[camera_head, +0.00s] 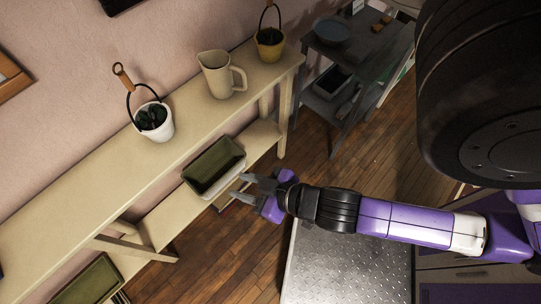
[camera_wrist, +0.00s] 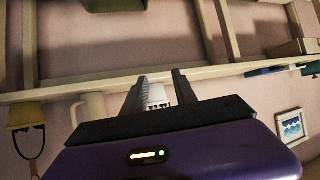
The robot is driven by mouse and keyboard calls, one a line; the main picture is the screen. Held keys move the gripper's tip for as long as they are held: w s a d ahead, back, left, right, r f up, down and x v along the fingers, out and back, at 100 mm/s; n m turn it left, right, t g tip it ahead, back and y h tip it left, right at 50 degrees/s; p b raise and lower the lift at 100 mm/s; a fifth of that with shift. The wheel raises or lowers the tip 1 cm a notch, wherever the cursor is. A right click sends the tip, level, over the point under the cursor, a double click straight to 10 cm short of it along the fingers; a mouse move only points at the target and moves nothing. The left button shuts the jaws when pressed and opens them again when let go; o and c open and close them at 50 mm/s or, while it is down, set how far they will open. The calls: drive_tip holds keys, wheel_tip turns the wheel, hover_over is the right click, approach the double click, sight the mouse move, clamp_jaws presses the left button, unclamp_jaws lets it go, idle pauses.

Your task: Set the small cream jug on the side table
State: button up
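The cream jug (camera_head: 216,76) stands upright on the long pale wooden table against the wall, its handle toward the right. In the wrist view a pale jug (camera_wrist: 92,108) shows left of the fingers, partly hidden by my gripper body. My gripper (camera_head: 241,188) is open and empty, in front of the long table near its lower shelf, well apart from the jug. In the wrist view its two fingers (camera_wrist: 159,80) stand apart, with a white pot visible beyond them. A dark grey side table (camera_head: 318,52) with lower shelves stands right of the long table.
A white pot with a plant (camera_head: 153,122) and a yellow pot (camera_head: 269,44) flank the jug; both have tall hoop handles. An olive tray (camera_head: 214,168) lies on the lower shelf. A blue bowl (camera_head: 331,32) and small items occupy the grey table's top.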

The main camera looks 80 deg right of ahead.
drive_tip(key=s+a+r+n+t+y, duration=0.2)
drive_tip(key=s+r, duration=0.5)
drive_tip(key=r, duration=0.5)
drive_tip(key=shift+s+a+r+t+y, duration=0.15)
drive_tip(key=shift+a+r+t+y, duration=0.2)
drive_tip(key=shift+a+t, duration=0.65)
